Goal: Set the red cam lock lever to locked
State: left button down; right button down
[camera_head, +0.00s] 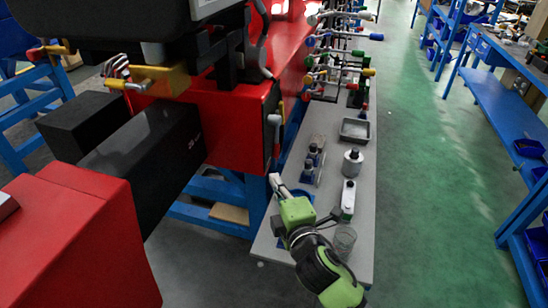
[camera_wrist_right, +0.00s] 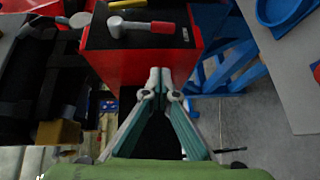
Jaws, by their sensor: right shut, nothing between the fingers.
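A lever (camera_wrist_right: 140,25) with a grey round hub, a pale shaft and a red end lies across a black plate on the red housing (camera_wrist_right: 125,65), at the top of the right wrist view. In the head view, a lever (camera_head: 275,130) shows on the right end of the red housing (camera_head: 240,135); its set position is hard to tell. My right gripper (camera_head: 275,181) is just below that end of the housing. Its fingers (camera_wrist_right: 159,76) are together, empty, and below the lever in the wrist view, apart from it. My left gripper is not in view.
A grey bench (camera_head: 325,130) holds a tray (camera_head: 355,130), bottles (camera_head: 351,163) and a glass beaker (camera_head: 344,240) beside my right arm. Levers with coloured ends (camera_head: 340,72) stick out farther back. A green floor aisle (camera_head: 440,190) is clear at right.

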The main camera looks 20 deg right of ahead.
aim_at(277, 138)
jog(key=w, duration=0.3)
jog(key=w+d+p, duration=0.1)
jog(key=w, duration=0.2)
jog(key=w+d+f, duration=0.1)
jog(key=w, duration=0.3)
jog(key=shift+d+p, duration=0.15)
jog(key=shift+p, duration=0.2)
jog(key=shift+w+d+f, duration=0.15)
jog(key=shift+w+d, duration=0.15)
